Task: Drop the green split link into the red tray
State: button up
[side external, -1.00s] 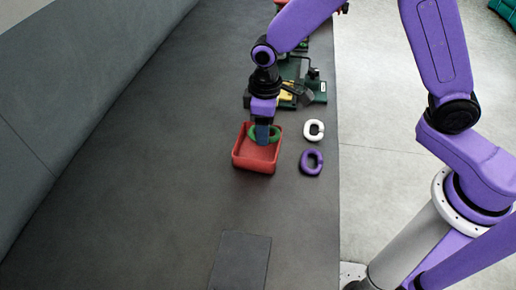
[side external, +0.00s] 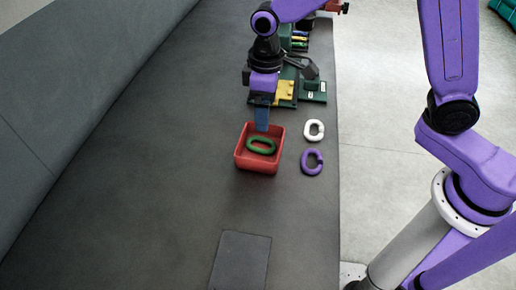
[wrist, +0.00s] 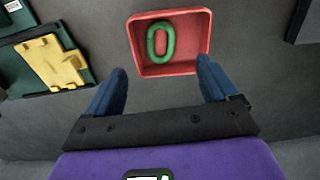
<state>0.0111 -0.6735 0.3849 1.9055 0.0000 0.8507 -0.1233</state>
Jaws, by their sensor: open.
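The green split link (side external: 261,146) lies inside the red tray (side external: 241,161). In the wrist view the green link (wrist: 152,41) rests on the floor of the red tray (wrist: 190,70), towards its left side, apart from my fingers. My gripper (side external: 262,122) is above the tray's far edge in the side view. In the wrist view my gripper (wrist: 162,82) has its two blue fingers spread wide with nothing between them.
A white link (side external: 314,130) and a purple link (side external: 312,162) lie right of the tray, near the bench edge. A dark green fixture with a yellow part (side external: 285,92) stands behind the tray. A dark flat plate (side external: 241,260) lies in front. The bench left of the tray is clear.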

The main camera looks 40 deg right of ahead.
notch_tip(320, 180, up, 11)
jog(key=shift+r, duration=0.15)
dwell(0.4)
jog(key=s+d+f+n, duration=0.1)
jog(key=s+d+f, duration=0.1)
jog(key=s+d, duration=0.3)
jog(key=s+d+f+n, duration=0.1)
jog(key=s+d+f, duration=0.1)
jog(key=s+d, duration=0.4)
jog(key=s+d+f+n, duration=0.1)
jog(key=s+d, duration=0.4)
jog(key=s, duration=0.9)
jog(key=shift+d+f+n, duration=0.15)
jog(key=shift+f+n, duration=0.15)
jog(key=shift+f, duration=0.55)
